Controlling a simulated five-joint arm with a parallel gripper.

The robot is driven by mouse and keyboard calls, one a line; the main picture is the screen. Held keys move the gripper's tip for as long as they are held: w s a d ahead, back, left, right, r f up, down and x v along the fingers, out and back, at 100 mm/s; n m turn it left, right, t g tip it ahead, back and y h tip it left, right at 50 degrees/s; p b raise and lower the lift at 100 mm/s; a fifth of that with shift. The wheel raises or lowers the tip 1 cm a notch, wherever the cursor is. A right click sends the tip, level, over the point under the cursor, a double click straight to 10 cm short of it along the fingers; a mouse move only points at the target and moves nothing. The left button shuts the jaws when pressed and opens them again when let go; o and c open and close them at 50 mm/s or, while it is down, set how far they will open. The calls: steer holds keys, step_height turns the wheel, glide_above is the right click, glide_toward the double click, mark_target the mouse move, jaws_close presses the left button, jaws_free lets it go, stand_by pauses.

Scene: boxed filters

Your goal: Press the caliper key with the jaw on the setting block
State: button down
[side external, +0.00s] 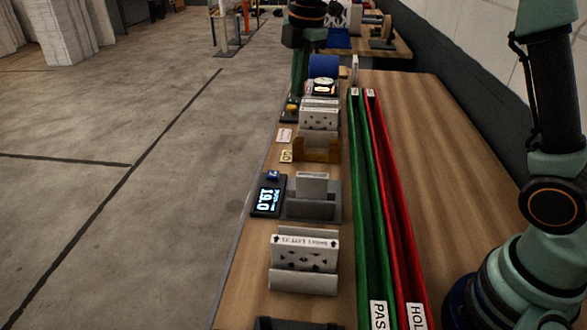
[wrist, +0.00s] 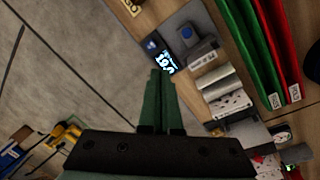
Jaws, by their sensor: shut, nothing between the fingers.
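The caliper (side external: 268,196) is a dark unit with a lit display reading 19.0, on the bench's left edge. Its small blue key (side external: 273,175) sits at the display's far end. Beside it is the grey setting block (side external: 311,207), with a paler upright plate (side external: 312,184); I cannot tell whether this is the jaw. The caliper display (wrist: 165,62) and key (wrist: 150,45) also show in the wrist view, just past my fingertips. My gripper (wrist: 161,72) has its green fingers together, empty. In the side view my gripper (side external: 299,88) hangs farther up the bench, apart from the key.
A white patterned filter (side external: 304,252) stands in a holder at the near end. Another (side external: 319,118) stands beyond the caliper, by a brown holder (side external: 316,153). Long green (side external: 366,230) and red (side external: 397,215) channels run along the bench.

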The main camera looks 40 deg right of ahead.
mark_target(274, 174)
steer(key=w+a+f+n+g, duration=0.1)
steer(key=w+a+f+n, duration=0.1)
steer(key=w+f+n, duration=0.4)
steer(key=shift+w+a+f+n+g, duration=0.2)
steer(key=shift+a+f+n+g, duration=0.2)
steer(key=shift+f+n, duration=1)
steer(key=shift+f, duration=0.1)
step_height(274, 174, down, 14)
steer(key=shift+r, duration=0.1)
step_height(274, 174, down, 2)
steer(key=shift+f, duration=0.1)
steer(key=shift+s+f, duration=0.1)
steer(key=shift+f, duration=0.05)
step_height(274, 174, up, 15)
steer(key=shift+w, duration=0.35)
